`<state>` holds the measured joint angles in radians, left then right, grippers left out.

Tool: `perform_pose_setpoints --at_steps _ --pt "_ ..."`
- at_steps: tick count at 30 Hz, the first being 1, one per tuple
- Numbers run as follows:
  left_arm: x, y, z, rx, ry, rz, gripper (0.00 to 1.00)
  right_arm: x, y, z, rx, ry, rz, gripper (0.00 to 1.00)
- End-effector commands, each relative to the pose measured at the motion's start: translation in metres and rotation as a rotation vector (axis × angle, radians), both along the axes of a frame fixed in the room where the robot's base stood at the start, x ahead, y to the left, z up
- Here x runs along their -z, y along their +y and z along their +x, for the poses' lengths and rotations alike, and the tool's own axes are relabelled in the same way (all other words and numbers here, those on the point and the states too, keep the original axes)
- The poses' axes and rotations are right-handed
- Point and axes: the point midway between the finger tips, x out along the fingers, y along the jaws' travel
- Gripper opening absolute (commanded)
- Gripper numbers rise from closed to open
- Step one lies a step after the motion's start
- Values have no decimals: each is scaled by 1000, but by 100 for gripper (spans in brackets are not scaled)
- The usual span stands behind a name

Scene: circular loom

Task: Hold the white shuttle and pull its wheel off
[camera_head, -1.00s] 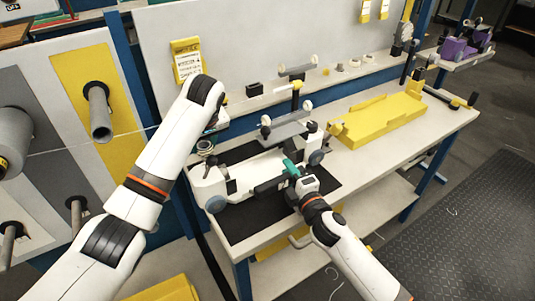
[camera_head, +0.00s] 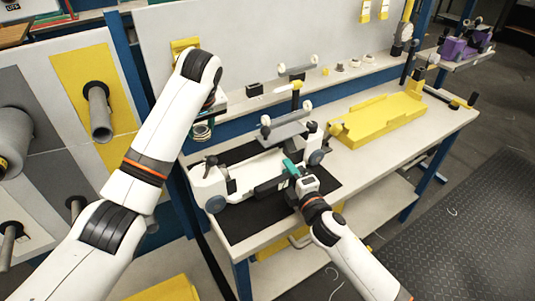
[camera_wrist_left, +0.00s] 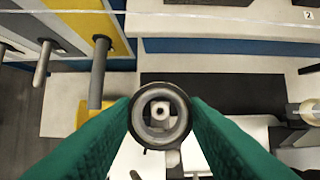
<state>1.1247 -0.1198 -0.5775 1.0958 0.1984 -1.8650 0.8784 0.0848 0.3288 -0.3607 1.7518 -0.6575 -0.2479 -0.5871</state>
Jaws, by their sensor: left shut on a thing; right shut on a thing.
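The white shuttle (camera_head: 238,181) lies on the black mat on the workbench, with a dark upright post (camera_head: 211,161) at its left end. My right gripper (camera_head: 290,168) has teal fingers and is shut on the shuttle's near side, towards its right end. My left gripper (camera_head: 205,119) is shut on a ring-shaped wheel (camera_head: 202,131), which hangs in the air above the post, apart from the shuttle. In the left wrist view the dark-rimmed wheel (camera_wrist_left: 160,138) sits between the two teal fingers (camera_wrist_left: 160,112). The left fingers are largely hidden by the arm in the head view.
The black mat (camera_head: 245,227) has free room at its front. A yellow tray (camera_head: 378,118) stands to the right on the bench (camera_head: 425,135). A grey bar with white rollers (camera_head: 287,130) stands behind the shuttle. A wall panel with spools (camera_head: 98,105) is at the left.

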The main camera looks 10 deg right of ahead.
Motion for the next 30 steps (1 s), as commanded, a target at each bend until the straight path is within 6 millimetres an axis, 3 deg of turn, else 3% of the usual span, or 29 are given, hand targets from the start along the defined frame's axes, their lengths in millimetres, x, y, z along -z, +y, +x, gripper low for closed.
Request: perform_pose_setpoints --at_steps 7,8,12,23,30 --pt "0 0 0 0 0 0 0 1 0 0 1 2 0 0" --pt "0 0 0 0 0 0 0 1 0 0 1 2 0 30" --pt "0 0 0 0 0 0 0 1 0 0 1 2 0 53" --pt "0 0 0 0 0 0 0 1 -1 -4 0 2 0 54" --pt "0 0 0 0 0 0 0 2 -9 -45 0 5 1 54"
